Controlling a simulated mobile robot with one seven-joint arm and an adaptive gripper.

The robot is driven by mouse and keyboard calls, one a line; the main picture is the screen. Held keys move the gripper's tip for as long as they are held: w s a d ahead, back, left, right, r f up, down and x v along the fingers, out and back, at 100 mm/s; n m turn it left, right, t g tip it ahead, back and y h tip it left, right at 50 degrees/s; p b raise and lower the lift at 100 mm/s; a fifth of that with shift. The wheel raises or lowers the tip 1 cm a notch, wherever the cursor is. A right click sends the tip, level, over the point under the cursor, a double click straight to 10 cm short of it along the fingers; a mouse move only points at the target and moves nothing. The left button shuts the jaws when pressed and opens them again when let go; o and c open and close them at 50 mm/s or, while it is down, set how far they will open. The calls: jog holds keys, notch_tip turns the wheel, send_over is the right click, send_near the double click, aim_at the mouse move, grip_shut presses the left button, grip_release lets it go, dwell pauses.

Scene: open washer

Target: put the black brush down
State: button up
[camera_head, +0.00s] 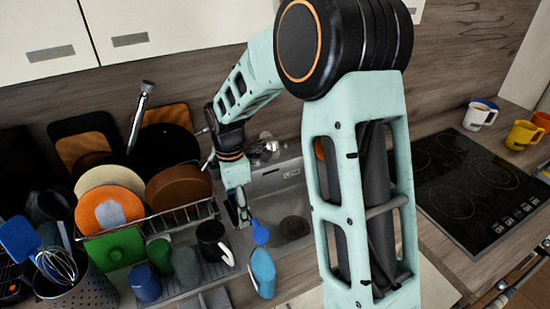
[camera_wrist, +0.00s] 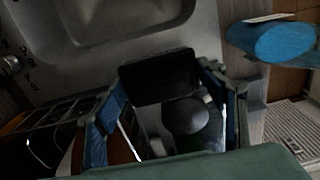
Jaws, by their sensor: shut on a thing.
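My gripper (camera_head: 240,208) hangs at the left edge of the sink, beside the dish rack, in the head view. In the wrist view its fingers (camera_wrist: 163,105) are shut on a dark thing, which I take for the black brush (camera_wrist: 158,76). Its flat dark end shows between the fingertips. A rounded dark shape (camera_wrist: 186,114) shows nearer the camera; I cannot tell whether it belongs to the brush. In the head view the brush is small, dark and mostly hidden by the fingers. I cannot tell whether it touches anything below.
The sink basin (camera_head: 290,208) lies right of my gripper. The dish rack (camera_head: 180,217) with plates stands left. A black mug (camera_head: 211,238), a blue container (camera_head: 263,270) and several cups stand close below. A black cooktop (camera_head: 470,190) is at right.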

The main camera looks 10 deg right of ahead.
jog(key=shift+f+b, duration=0.15)
jog(key=shift+b, duration=0.65)
jog(key=b, duration=0.3)
jog(key=shift+d, duration=0.2)
jog(key=b, duration=0.3)
jog(key=shift+s+r, duration=0.25)
jog(key=shift+r, duration=0.05)
jog(key=s+r+b, duration=0.1)
jog(key=b, duration=0.1)
jog(key=shift+b, duration=0.35)
notch_tip(320, 180, down, 10)
jog(key=shift+r, duration=0.25)
jog(key=shift+f, duration=0.2)
jog(key=o, duration=1.6)
jog(key=shift+o, duration=0.2)
